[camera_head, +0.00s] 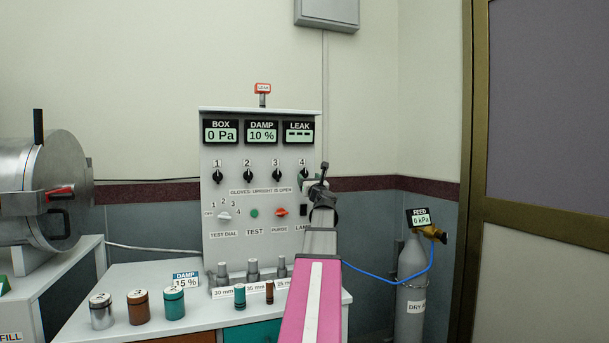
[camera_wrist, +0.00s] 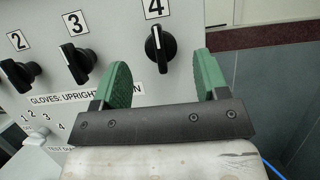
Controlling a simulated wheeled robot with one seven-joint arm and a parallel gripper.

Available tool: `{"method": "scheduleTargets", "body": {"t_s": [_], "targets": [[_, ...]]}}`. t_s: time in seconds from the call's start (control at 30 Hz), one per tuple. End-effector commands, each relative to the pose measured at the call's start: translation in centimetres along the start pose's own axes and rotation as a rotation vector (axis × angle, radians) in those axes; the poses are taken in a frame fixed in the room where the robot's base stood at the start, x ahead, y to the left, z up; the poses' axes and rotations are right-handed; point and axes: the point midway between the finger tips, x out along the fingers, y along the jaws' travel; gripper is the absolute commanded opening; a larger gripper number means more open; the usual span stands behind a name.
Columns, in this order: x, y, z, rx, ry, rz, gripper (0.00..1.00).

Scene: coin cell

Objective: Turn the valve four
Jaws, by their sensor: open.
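Valve four is a black knob (camera_wrist: 158,48) under the label 4 on the grey panel. In the wrist view its white mark stands close to upright, with a slight tilt. In the head view valve four (camera_head: 303,174) shows just above my gripper, partly hidden by it. My gripper (camera_wrist: 162,78) has two green fingers spread apart with nothing between them. The knob lies ahead of the gap between the fingers, and I cannot tell the distance exactly. In the head view my gripper (camera_head: 314,182) is in front of the panel's right side.
Valve three (camera_wrist: 78,60) and valve two (camera_wrist: 18,74) are to the left on the same panel (camera_head: 230,150). Canisters and small posts stand on the bench (camera_head: 200,325) below. A gas cylinder (camera_head: 411,265) with a blue hose (camera_head: 385,278) stands at right.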

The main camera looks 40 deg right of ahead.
Motion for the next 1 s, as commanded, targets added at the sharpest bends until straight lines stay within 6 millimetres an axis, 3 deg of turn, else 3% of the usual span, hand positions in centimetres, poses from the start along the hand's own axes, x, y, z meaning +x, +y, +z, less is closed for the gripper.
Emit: {"method": "scheduleTargets", "body": {"t_s": [0.1, 0.3, 0.63, 0.67, 0.8, 1.0], "targets": [[2.7, -0.1, 0.0, 0.000, 0.000, 0.001, 0.68], [5.1, -0.1, 0.0, -0.001, 0.000, 0.001, 0.68], [5.5, 0.0, 0.0, -0.001, 0.000, 0.000, 0.68], [5.5, 0.0, 0.0, -0.001, 0.000, 0.000, 0.61], [5.5, 0.0, 0.0, -0.001, 0.000, 0.000, 0.19], [5.5, 0.0, 0.0, -0.005, 0.000, 0.002, 0.19]]}}
